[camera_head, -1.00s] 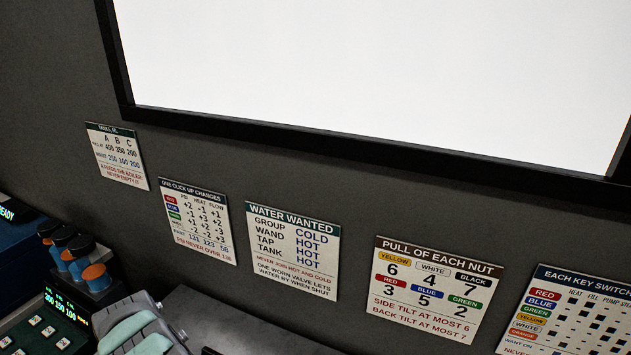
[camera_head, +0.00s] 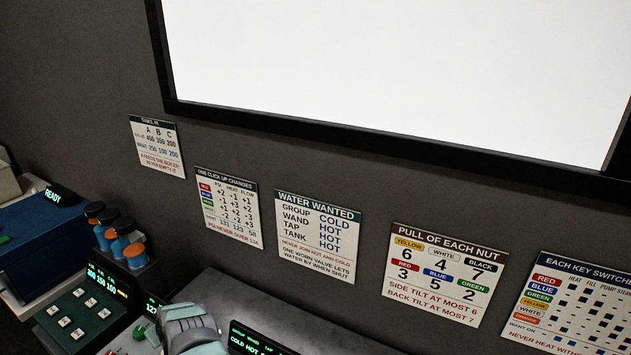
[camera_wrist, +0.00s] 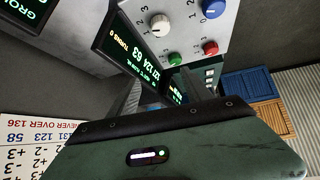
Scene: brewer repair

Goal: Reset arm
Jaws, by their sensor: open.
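My gripper shows in the wrist view (camera_wrist: 190,85), with its dark green housing across the bottom of the picture. The jaws are open and I see nothing held between them. They are over the brewer's controls, and the exact distance is unclear. A pale teal part of my arm (camera_head: 190,330) shows at the bottom of the head view, beside the lit screens. In the wrist view a grey panel carries a white knob (camera_wrist: 160,25), a blue knob (camera_wrist: 212,9), a red knob (camera_wrist: 210,48) and a green knob (camera_wrist: 175,58). A tilted screen (camera_wrist: 133,45) with green digits is left of them.
Several instruction cards, among them the water card (camera_head: 315,236), hang on the dark wall. Crates (camera_wrist: 262,100) show at right in the wrist view.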

